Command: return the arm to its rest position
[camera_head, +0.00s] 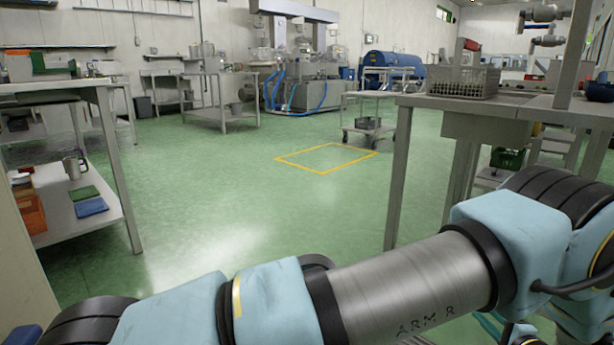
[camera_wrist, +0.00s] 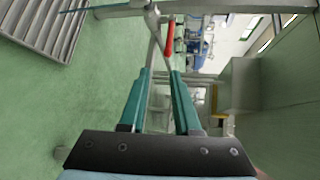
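My arm (camera_head: 400,285) stretches across the bottom of the head view, from the lower left corner to the right edge. Its grey link carries the marking "ARM R". My gripper (camera_wrist: 160,74) shows in the wrist view with two teal fingers pointing up the picture. The fingers stand apart with background visible between them, and I see nothing held. Past the fingertips is a metal piece and a red handle (camera_wrist: 169,38); how far off they are I cannot tell. I cannot make out the gripper clearly in the head view.
A worktable (camera_head: 425,101) with a wire basket (camera_head: 464,82) stands close behind the arm at right. A shelved bench (camera_head: 112,150) stands at left. The green floor between is open, with a yellow-outlined rectangle (camera_head: 300,166). A wheeled cart (camera_head: 375,95) is beyond.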

